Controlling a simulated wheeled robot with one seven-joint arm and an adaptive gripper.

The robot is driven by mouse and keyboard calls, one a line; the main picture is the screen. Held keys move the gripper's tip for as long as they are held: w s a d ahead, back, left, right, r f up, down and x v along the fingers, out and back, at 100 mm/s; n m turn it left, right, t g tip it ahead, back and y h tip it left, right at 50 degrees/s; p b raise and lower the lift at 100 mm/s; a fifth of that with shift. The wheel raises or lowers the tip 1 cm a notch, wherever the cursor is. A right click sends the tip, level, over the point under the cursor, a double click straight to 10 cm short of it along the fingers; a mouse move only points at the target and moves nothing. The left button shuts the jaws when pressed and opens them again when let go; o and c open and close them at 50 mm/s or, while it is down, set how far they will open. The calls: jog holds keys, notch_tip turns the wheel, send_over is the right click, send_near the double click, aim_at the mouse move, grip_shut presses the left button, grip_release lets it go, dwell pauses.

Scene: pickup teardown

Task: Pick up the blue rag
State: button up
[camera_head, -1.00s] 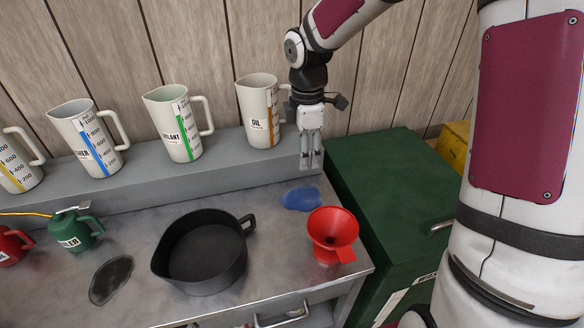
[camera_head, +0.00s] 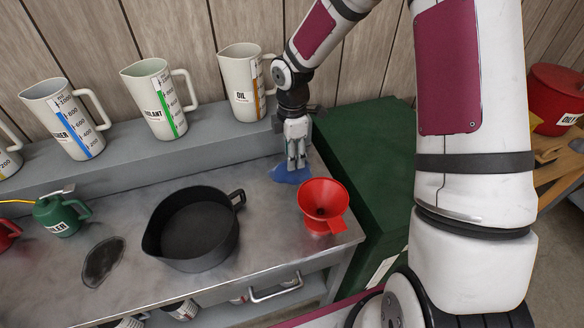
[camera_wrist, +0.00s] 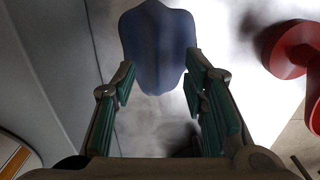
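The blue rag (camera_head: 290,174) lies flat on the metal bench top, behind the red funnel. In the wrist view the rag (camera_wrist: 158,45) shows ahead of and between my fingertips. My gripper (camera_head: 296,165) points down over the rag, and its fingertips overlap the rag in the head view. The wrist view shows my gripper (camera_wrist: 160,82) open, with its green-padded fingers apart and nothing held between them. I cannot tell whether the fingertips touch the rag.
The red funnel (camera_head: 324,202) stands close in front of the rag. A black pan (camera_head: 192,230) is to the left. White measuring jugs (camera_head: 155,100) line the raised shelf (camera_head: 110,169) behind. A green cabinet (camera_head: 370,155) adjoins on the right. A dark patch (camera_head: 103,262) lies at left.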

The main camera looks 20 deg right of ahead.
notch_tip(320, 180, down, 3)
jog(key=shift+w+f, duration=0.15)
grip_shut()
notch_tip(320, 180, up, 10)
jog(key=shift+r, duration=0.1)
dwell(0.6)
